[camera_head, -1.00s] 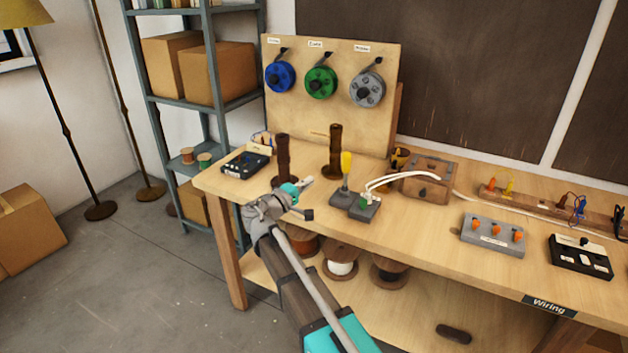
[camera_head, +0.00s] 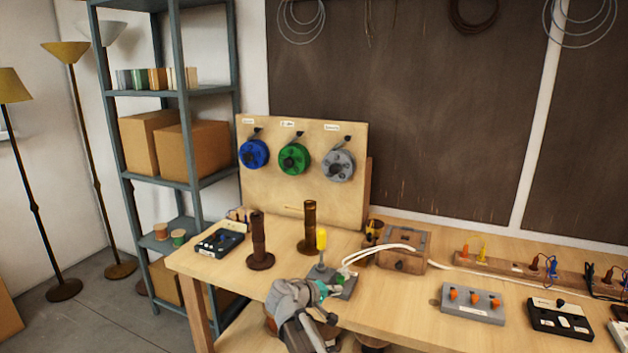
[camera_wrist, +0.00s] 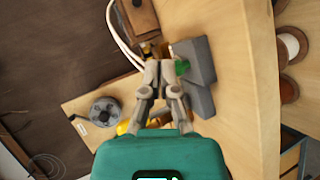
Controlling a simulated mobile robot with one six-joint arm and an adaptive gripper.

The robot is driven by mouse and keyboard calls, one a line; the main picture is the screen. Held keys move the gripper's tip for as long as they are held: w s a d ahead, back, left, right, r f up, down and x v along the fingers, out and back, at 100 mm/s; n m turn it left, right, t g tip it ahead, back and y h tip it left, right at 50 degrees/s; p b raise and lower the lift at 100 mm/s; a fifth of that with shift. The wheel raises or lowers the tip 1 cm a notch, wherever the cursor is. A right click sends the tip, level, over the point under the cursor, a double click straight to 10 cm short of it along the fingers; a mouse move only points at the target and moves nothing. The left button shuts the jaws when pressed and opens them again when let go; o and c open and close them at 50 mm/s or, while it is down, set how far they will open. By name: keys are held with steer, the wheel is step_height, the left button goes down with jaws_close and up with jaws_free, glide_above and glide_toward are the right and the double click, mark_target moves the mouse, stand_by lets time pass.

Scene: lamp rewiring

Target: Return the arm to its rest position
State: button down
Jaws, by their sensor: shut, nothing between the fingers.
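My gripper (camera_head: 333,288) is at the front edge of the workbench (camera_head: 402,318), just in front of a grey block fixture with a yellow-handled tool (camera_head: 321,240) standing at it. In the wrist view my gripper (camera_wrist: 160,68) has its two fingertips together with nothing between them. The grey block (camera_wrist: 196,75) and a green part (camera_wrist: 182,66) show close beside the fingertips in that view; I cannot tell whether they touch. Much of my arm is below the head picture.
Two brown posts (camera_head: 260,245) stand behind my gripper. A wooden box (camera_head: 403,252) with white cables is to the right, then a grey panel with orange knobs (camera_head: 472,303) and a black device (camera_head: 559,318). A spool board (camera_head: 300,195) stands at the back.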

steer(key=s+d+f+m+g+y+p, duration=0.25)
steer(key=s+d+f+g+y, duration=0.2)
steer(key=s+d, duration=0.45)
steer(key=s+d+f+m+g+y+p, duration=0.2)
steer(key=s+y, duration=0.4)
steer(key=s, duration=0.4)
steer(key=shift+m+g, duration=0.75)
steer(key=shift+g, duration=0.2)
steer(key=shift+f, duration=0.1)
